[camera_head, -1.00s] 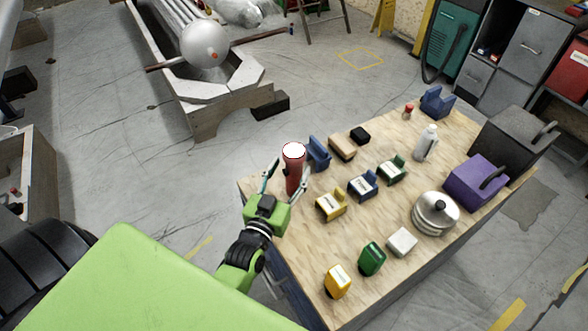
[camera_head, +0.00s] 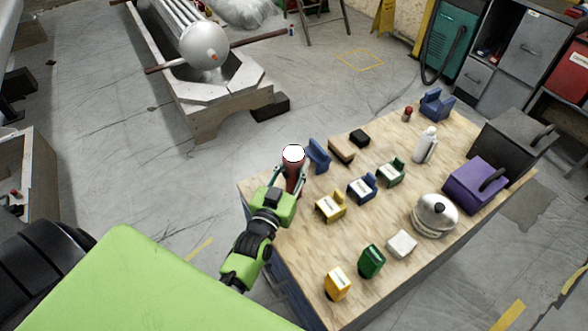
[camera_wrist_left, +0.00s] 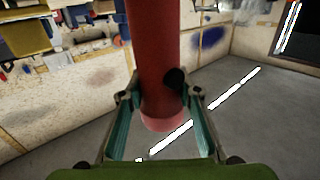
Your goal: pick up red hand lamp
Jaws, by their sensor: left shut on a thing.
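The red hand lamp (camera_head: 292,176) stands upright at the left edge of the wooden table, its round white top facing up. My left gripper (camera_head: 287,178) reaches it from the front left and is shut on its body. In the left wrist view the lamp's red body (camera_wrist_left: 152,60) stands between the two teal fingers of the gripper (camera_wrist_left: 160,125), with a dark round spot on its side. The gripper hides the lamp's lower part in the head view, so I cannot tell if its base touches the table. My right gripper is not in view.
The wooden table (camera_head: 300,240) bears a blue holder (camera_head: 318,156) close beside the lamp, a yellow one (camera_head: 331,207), a white bottle (camera_head: 425,144), a silver pot (camera_head: 435,214) and a purple box (camera_head: 475,183). Grey floor lies open left of the table.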

